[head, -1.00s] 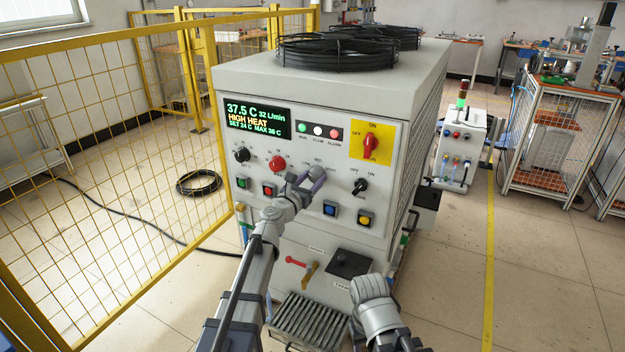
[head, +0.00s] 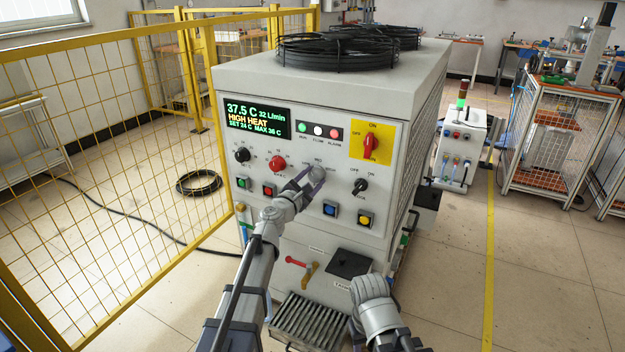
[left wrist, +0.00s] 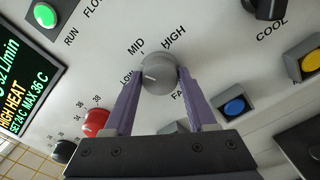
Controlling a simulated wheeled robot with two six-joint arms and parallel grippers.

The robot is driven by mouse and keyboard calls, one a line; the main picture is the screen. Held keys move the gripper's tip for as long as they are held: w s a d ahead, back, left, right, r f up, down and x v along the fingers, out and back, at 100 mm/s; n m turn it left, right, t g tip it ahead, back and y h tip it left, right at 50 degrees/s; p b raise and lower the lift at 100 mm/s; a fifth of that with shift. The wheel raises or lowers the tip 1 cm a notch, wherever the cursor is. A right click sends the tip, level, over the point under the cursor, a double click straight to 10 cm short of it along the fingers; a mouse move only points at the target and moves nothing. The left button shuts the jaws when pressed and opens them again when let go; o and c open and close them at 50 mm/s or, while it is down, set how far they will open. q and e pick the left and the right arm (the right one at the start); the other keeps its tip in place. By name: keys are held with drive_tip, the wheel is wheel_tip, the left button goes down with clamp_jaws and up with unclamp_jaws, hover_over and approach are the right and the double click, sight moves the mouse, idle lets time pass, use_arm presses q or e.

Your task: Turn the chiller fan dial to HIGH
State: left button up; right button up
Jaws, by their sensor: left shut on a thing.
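The chiller fan dial (left wrist: 160,74) is a round grey knob on the white front panel, with LOW, MID and HIGH printed around it. In the left wrist view its white pointer mark faces left, toward LOW. My left gripper (left wrist: 159,72) has a purple finger on each side of the dial and is shut on it. In the head view the left gripper (head: 312,177) is at the panel and partly covers the dial (head: 318,174). My right gripper (head: 369,287) is low in front of the cabinet, away from the dial; its fingers cannot be made out.
The display (head: 257,118) reads 37.5 C and HIGH HEAT. A red dial (head: 277,163), a black dial (head: 360,186) and a blue button (head: 330,208) surround the fan dial closely. A red rotary switch (head: 370,146) is above right. A yellow fence (head: 100,120) stands at left.

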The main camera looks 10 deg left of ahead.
use_arm(q)
drive_tip(key=m, duration=0.4)
drive_tip(key=shift+m, duration=0.3)
drive_tip(key=m, duration=0.3)
drive_tip(key=shift+m, duration=0.4)
drive_tip(key=m, duration=0.4)
drive_tip(key=shift+m, duration=2.1)
drive_tip(key=shift+s, duration=0.1)
drive_tip(key=o, duration=1.4)
